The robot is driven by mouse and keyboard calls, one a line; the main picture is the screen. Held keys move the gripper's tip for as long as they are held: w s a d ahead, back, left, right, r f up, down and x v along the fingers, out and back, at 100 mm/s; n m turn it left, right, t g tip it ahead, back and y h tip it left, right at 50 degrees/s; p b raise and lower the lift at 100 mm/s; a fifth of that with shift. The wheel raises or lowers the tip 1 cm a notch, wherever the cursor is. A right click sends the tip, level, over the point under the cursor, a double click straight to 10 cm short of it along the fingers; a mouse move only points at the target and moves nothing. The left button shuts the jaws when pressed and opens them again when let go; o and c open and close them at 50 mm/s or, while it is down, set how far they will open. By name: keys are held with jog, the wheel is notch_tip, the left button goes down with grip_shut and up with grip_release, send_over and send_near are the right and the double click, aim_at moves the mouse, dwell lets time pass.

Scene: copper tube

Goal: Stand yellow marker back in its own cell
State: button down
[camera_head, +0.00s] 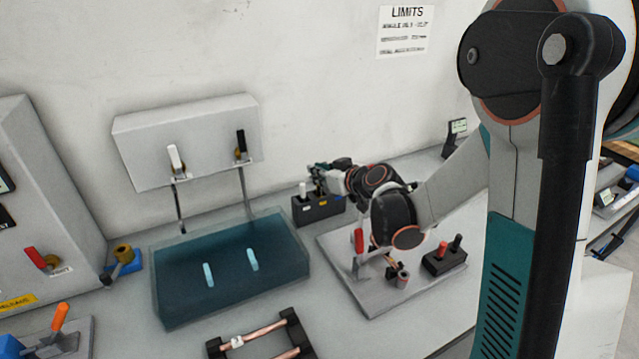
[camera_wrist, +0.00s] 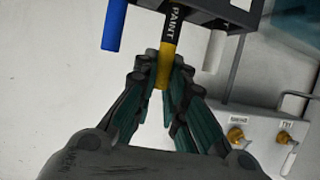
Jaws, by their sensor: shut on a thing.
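In the wrist view, my gripper (camera_wrist: 165,80) is shut on the yellow end of the yellow marker (camera_wrist: 164,68). The marker's black barrel bears the word PAINT and runs up to the dark rack (camera_wrist: 242,14). I cannot tell whether its end is inside a cell. A blue marker (camera_wrist: 115,24) is on its left and a white marker (camera_wrist: 215,50) on its right, both apart from my fingers. In the head view, my gripper (camera_head: 320,175) is just above the dark rack (camera_head: 318,209) by the wall, beside the white marker (camera_head: 303,189). The yellow marker is not clear there.
A teal basin (camera_head: 230,285) stands left of the rack, under a grey wall box (camera_head: 188,145) with levers. A grey plate (camera_head: 375,300) with a red-handled tool and a small dark block (camera_head: 444,260) lie in front of the rack. A copper tube (camera_head: 262,335) rests on a black stand nearby.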

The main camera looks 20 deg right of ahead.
jog(key=shift+f, duration=1.1)
jog(key=shift+f+b, duration=0.2)
jog(key=shift+b, duration=0.2)
jog(key=c, duration=1.6)
grip_release()
jog(key=shift+c, duration=0.2)
jog(key=shift+r, duration=0.15)
jog(key=shift+r, duration=0.15)
jog(key=p+v, duration=0.3)
jog(key=v, duration=0.9)
